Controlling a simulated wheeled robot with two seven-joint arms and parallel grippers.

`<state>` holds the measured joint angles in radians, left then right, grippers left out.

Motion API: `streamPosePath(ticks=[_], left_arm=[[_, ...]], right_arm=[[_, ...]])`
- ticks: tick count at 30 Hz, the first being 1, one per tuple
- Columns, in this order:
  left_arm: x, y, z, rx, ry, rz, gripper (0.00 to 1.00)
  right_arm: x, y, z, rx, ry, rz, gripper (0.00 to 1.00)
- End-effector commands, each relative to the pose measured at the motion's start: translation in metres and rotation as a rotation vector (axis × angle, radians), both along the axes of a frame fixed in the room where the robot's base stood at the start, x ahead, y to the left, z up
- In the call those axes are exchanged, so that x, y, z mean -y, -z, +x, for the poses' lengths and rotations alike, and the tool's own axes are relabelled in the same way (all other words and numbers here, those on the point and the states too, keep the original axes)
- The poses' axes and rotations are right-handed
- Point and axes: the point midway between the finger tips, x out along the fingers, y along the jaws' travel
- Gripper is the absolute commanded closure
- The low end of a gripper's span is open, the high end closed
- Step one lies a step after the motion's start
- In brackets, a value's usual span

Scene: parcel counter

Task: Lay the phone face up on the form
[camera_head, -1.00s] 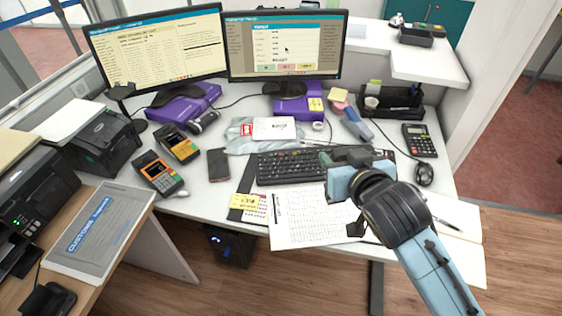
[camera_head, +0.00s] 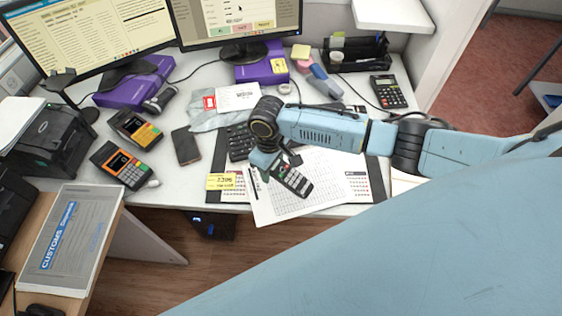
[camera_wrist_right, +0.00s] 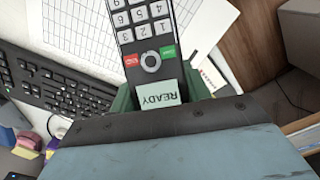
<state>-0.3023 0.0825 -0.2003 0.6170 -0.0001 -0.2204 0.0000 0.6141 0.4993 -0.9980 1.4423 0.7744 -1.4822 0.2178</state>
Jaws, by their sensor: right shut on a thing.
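My right gripper (camera_head: 278,168) is shut on a dark handset phone (camera_head: 295,183). Its number keys face the head camera. In the right wrist view the phone (camera_wrist_right: 150,50) shows its keys, a red and a green button and a lit screen reading READY. The gripper holds the phone over the left part of the form (camera_head: 305,203), a white sheet with a printed grid near the desk's front edge. Whether the phone touches the sheet I cannot tell. My left gripper is not in view.
A black keyboard (camera_head: 240,142) lies behind the form. A yellow note (camera_head: 225,181) lies left of it. A flat black smartphone-like device (camera_head: 186,146) and two card terminals (camera_head: 122,163) are further left. A calculator (camera_head: 388,91) stands at the back right.

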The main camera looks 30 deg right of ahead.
Motion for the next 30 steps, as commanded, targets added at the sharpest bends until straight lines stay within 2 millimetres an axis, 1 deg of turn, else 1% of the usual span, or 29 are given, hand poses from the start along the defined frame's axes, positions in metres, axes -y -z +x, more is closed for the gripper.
streamPosePath(ticks=[1, 3, 6, 11, 14, 24, 30], left_arm=[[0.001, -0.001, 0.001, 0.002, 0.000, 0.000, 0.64], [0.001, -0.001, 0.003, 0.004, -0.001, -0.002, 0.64], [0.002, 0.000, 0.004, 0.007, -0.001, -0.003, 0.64], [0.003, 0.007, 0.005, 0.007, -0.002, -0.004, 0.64], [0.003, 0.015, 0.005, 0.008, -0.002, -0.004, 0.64], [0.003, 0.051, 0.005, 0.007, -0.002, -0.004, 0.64], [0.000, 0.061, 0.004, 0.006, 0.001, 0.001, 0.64]], right_arm=[[0.012, 0.000, 0.002, -0.034, 0.007, -0.022, 0.80], [0.021, 0.001, 0.001, -0.071, 0.015, -0.038, 0.80], [0.027, 0.003, 0.000, -0.099, 0.020, -0.050, 0.80], [0.028, 0.009, -0.001, -0.104, 0.020, -0.050, 0.80], [0.028, 0.016, -0.001, -0.103, 0.020, -0.049, 0.80], [0.028, 0.047, -0.001, -0.101, 0.019, -0.048, 0.80], [0.028, 0.055, -0.001, -0.101, 0.019, -0.049, 0.80]])
